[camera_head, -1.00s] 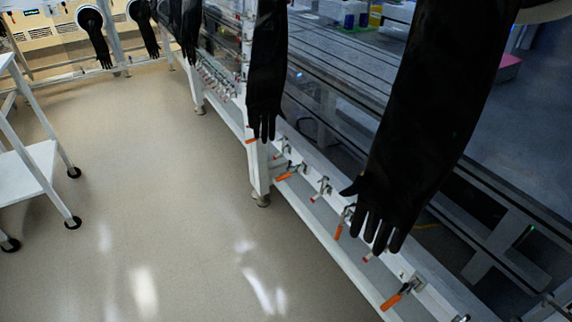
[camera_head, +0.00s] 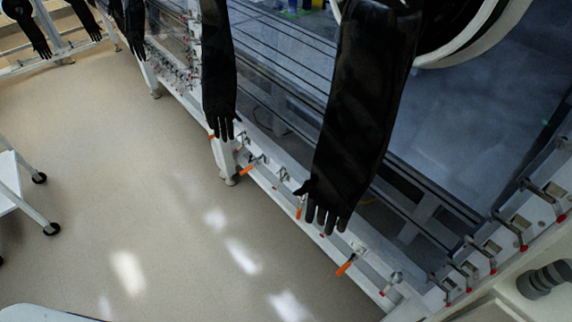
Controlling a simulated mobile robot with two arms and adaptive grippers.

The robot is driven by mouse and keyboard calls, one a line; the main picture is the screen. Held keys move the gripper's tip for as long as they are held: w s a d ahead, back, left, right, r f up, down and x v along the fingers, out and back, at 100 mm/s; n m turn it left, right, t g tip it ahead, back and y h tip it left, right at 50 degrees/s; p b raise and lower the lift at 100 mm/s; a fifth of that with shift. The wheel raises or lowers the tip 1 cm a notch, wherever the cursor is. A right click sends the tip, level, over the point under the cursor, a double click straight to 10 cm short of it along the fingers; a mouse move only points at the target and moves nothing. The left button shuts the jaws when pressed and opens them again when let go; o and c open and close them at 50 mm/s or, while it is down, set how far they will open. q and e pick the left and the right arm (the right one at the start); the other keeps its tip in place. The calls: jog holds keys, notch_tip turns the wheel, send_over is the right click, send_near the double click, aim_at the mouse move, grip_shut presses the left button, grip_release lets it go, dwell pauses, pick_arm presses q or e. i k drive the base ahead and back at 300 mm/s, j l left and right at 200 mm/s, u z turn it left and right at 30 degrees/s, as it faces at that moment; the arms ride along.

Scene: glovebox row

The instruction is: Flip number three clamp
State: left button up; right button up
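A row of toggle clamps runs along the white lower rail of the glovebox. Clamps with orange handles show at the near one (camera_head: 346,265), a middle one (camera_head: 300,208) partly behind a glove, and a farther one (camera_head: 247,169). Around the right corner, several metal clamps with red tips line another white rail, among them an upper one (camera_head: 549,193), a middle one (camera_head: 514,233) and a lower one (camera_head: 484,254). I can read no numbers, so I cannot tell which clamp is number three. Neither of my grippers is in view.
Long black gloves hang in front of the rail, a near one (camera_head: 358,120) and a farther one (camera_head: 218,75). A dark grey cylindrical fitting (camera_head: 545,280) is at the lower right. A white cart (camera_head: 15,185) stands at the left. The beige floor (camera_head: 130,190) between is clear.

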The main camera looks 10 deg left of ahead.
aim_at(245, 170)
jog(key=i+j+z, duration=0.15)
jog(key=j+z, duration=0.2)
jog(key=i+j+z, duration=0.1)
jog(key=j+z, duration=0.25)
jog(key=i+j+z, duration=0.1)
jog(key=j+z, duration=0.3)
jog(key=l, duration=0.15)
